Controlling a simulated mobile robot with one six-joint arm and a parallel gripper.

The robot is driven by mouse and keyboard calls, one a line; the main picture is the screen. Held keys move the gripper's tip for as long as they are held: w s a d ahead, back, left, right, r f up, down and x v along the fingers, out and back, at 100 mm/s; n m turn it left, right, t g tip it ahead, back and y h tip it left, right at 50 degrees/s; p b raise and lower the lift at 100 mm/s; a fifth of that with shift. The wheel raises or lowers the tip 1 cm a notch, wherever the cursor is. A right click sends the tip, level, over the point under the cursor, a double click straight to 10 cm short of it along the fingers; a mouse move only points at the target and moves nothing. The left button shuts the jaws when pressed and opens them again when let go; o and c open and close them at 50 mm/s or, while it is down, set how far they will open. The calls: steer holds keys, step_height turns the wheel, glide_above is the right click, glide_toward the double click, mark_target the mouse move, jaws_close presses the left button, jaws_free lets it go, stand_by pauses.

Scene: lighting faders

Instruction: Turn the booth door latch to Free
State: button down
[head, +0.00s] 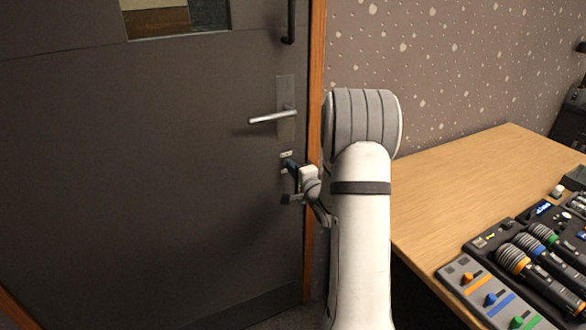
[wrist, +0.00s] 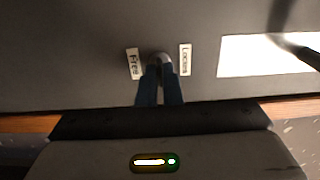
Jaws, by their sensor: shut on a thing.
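The booth door latch (wrist: 160,58) shows as a small rounded grey end between my fingertips in the wrist view. My gripper (wrist: 160,75) is shut on it with two blue fingers that hide most of it. A "Free" label (wrist: 134,63) is just left of the latch and a "Locked" label (wrist: 185,59) just right. Which way the latch is turned cannot be told. In the head view my gripper (head: 288,164) is against the dark door (head: 150,190), below the lever handle (head: 270,117), and the latch is hidden there.
The door's metal handle plate (wrist: 250,55) lies right of the labels in the wrist view. A wooden door frame (head: 314,80) runs beside the door. A wooden desk (head: 450,190) at the right holds microphones (head: 535,268) and a fader panel (head: 490,295).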

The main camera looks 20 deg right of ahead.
stand_by(0.4)
steer(key=c, duration=1.6)
jaws_free()
steer(key=s, duration=0.7)
steer(key=shift+s+d, duration=0.2)
steer(key=shift+s, duration=0.2)
